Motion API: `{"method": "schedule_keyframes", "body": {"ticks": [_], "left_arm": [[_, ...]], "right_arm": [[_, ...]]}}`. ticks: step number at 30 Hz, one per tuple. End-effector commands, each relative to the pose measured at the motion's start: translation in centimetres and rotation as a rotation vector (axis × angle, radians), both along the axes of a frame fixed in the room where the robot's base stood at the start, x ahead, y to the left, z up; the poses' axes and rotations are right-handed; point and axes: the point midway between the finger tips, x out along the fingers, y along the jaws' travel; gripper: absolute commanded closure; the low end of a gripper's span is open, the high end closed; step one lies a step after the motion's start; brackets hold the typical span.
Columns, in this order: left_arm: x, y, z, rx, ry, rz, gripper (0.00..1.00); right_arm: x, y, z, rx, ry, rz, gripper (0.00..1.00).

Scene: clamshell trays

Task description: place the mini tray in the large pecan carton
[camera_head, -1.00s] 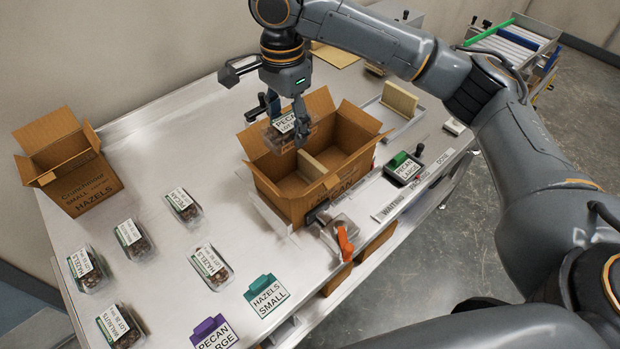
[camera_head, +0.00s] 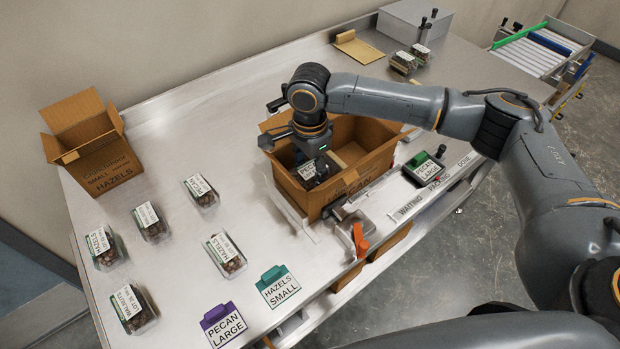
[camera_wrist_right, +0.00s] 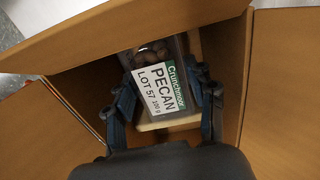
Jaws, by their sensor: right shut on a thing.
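The large pecan carton (camera_head: 362,180) stands open on the table, a brown box with its flaps up and a divider inside. My right gripper (camera_head: 312,172) reaches down into its left part. It is shut on the mini tray (camera_head: 306,169), a clear clamshell of nuts with a white and green label. In the right wrist view the tray (camera_wrist_right: 158,80) reads PECAN LOT 57 and sits between the two fingers (camera_wrist_right: 163,105), inside the carton walls (camera_wrist_right: 70,45). I cannot tell whether the tray touches the carton floor. My left gripper is not in view.
A small hazels carton (camera_head: 105,160) stands open at the left. Several clamshell trays (camera_head: 227,254) lie on the table's left side. Purple (camera_head: 222,325) and teal (camera_head: 278,287) cards lie in front. An orange-handled device (camera_head: 358,240) stands by the carton's near side.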

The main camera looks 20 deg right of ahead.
Motion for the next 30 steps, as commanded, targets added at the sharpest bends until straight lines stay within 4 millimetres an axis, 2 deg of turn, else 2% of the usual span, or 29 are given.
{"method": "schedule_keyframes", "body": {"ticks": [3, 6, 18, 19, 22, 30], "left_arm": [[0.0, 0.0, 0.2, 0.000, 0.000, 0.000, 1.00], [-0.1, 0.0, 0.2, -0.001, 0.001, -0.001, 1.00], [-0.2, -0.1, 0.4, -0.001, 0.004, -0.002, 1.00], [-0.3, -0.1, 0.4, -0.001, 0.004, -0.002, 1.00], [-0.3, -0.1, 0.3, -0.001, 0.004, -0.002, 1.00], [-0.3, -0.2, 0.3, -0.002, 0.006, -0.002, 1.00]], "right_arm": [[-0.1, 0.0, -2.1, -0.002, 0.006, 0.000, 0.84], [-0.1, 0.0, -3.2, -0.001, 0.003, 0.000, 0.84], [-0.1, 0.0, -3.7, 0.000, 0.003, 0.000, 0.84], [-0.1, 0.0, -3.8, -0.001, 0.003, 0.000, 0.43], [-0.1, 0.0, -3.8, -0.001, 0.002, 0.000, 0.23], [-0.1, 0.0, -3.8, -0.001, 0.002, 0.000, 0.22]]}}
